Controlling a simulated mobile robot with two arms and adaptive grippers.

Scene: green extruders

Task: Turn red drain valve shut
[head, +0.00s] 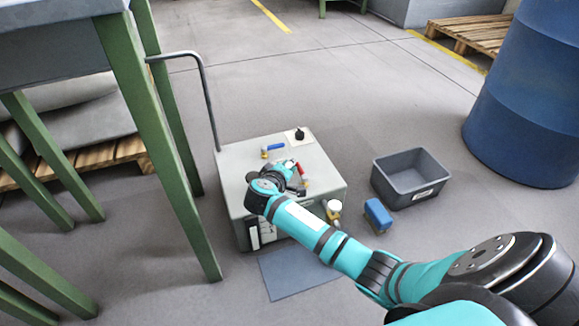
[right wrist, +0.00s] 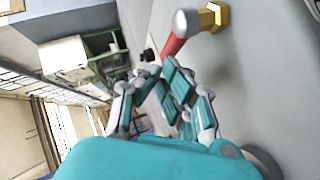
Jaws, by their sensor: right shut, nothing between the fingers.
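The red drain valve lever (head: 301,171) is on top of a grey box-shaped unit (head: 235,160). In the right wrist view the red lever (right wrist: 174,44) runs from a silver cap beside a brass fitting (right wrist: 213,17) down toward my fingers. My right gripper (head: 291,173) is low over the unit's top beside the lever. In the wrist view its fingers (right wrist: 158,72) are shut and empty, with their tips close to the lever's free end. I cannot tell whether they touch it. My arm hides part of the unit's top and front. My left gripper is not in view.
A blue-handled valve (head: 275,147) and a black knob (head: 299,134) are on the unit behind the gripper. A tall bent handle (head: 207,95) rises at its left. A green-legged table (head: 150,125) stands left.

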